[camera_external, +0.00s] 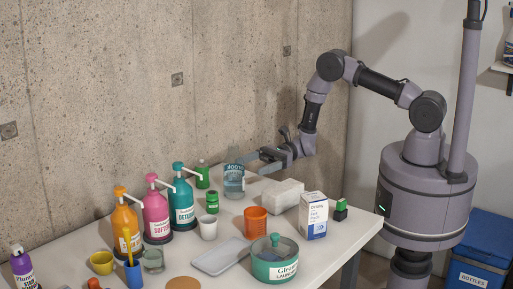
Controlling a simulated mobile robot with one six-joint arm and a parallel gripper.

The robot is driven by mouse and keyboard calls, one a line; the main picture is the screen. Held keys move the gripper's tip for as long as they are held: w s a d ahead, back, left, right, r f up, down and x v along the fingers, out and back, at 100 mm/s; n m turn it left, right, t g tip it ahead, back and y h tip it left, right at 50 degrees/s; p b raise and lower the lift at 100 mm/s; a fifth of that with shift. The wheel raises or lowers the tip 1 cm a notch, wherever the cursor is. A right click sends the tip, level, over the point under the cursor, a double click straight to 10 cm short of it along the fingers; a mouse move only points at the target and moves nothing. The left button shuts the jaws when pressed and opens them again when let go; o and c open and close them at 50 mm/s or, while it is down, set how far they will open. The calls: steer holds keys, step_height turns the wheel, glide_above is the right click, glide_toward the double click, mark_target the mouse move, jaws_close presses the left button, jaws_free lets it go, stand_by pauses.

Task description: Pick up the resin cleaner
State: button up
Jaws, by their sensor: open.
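No label that I can read says resin cleaner, so I cannot tell for certain which item it is. The white carton with blue print (313,217) stands upright at the right of the table; its small print is unreadable. My gripper (247,164) is open over the back of the table, reaching left. Its fingers are at the upper part of a clear container with bluish contents (234,184). I cannot tell whether they touch it or are around it. The carton is right of and nearer than my gripper, apart from it.
Orange (126,230), pink (157,215) and teal (183,205) pump bottles stand at left. A white block (283,195), orange cup (255,221), green tub (274,262) and grey tray (221,256) crowd the table (328,250). A concrete wall (190,90) is close behind.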

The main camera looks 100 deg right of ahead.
mark_target(226, 175)
steer(key=b+x, duration=0.2)
steer(key=x, duration=0.6)
steer(key=shift+w+a, duration=0.2)
steer(key=shift+a, duration=0.05)
steer(key=c, duration=1.7)
steer(key=shift+c, duration=0.2)
steer(key=shift+r, duration=0.15)
